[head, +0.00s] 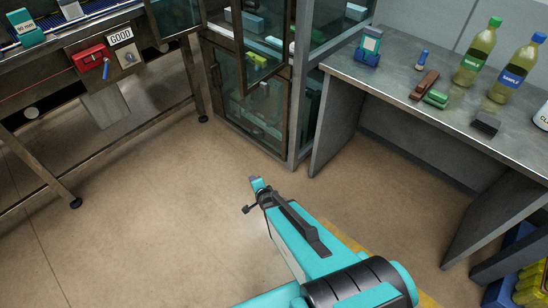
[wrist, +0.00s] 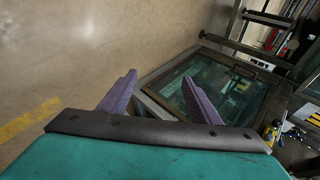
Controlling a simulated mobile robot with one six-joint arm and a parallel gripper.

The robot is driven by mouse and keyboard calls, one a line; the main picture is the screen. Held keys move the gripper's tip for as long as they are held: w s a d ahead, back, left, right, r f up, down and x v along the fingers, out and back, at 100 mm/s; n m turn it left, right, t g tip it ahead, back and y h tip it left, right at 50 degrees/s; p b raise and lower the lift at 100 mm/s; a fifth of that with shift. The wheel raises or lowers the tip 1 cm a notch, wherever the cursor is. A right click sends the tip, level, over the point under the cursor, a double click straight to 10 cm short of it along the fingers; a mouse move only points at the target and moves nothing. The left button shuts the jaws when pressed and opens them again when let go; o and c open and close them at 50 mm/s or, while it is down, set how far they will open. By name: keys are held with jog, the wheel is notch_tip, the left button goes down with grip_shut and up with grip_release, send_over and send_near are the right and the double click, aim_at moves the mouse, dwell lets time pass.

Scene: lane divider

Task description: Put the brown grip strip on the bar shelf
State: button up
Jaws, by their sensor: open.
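A brown strip-like block (head: 425,84), which looks like the grip strip, lies on the grey workbench (head: 460,123) at the right of the head view. A green block lies touching or very close to its near end. My gripper (head: 254,196) is over open floor, left of the workbench and well apart from the strip. In the wrist view my gripper (wrist: 160,88) has its two purple fingers spread with nothing between them. I cannot make out which surface is the bar shelf. The strip does not show in the wrist view.
A glass-fronted cabinet (head: 254,100) stands at the back centre, with items inside. A conveyor table (head: 52,78) is at left. The floor between is clear.

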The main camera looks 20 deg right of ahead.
jog(key=s+a+f+n+g+y, duration=0.1)
jog(key=s+a+f+n+g, duration=0.3)
jog(key=s, duration=0.5)
jog(key=s+a+f+n+g+y, duration=0.15)
jog(key=s+f+n+g, duration=0.3)
jog(key=s, duration=0.45)
jog(key=s+d+r+n+g+h, duration=0.1)
jog(key=s+n+g, duration=0.2)
jog(key=s, duration=0.5)
jog(key=s+d+r+n+g+h, duration=0.1)
jog(key=s+n+g, duration=0.2)
jog(key=s+n, duration=0.2)
jog(key=s, duration=0.3)
jog(key=shift+s+d+r, duration=0.15)
jog(key=shift+s+r, duration=0.15)
jog(key=shift+s, duration=0.05)
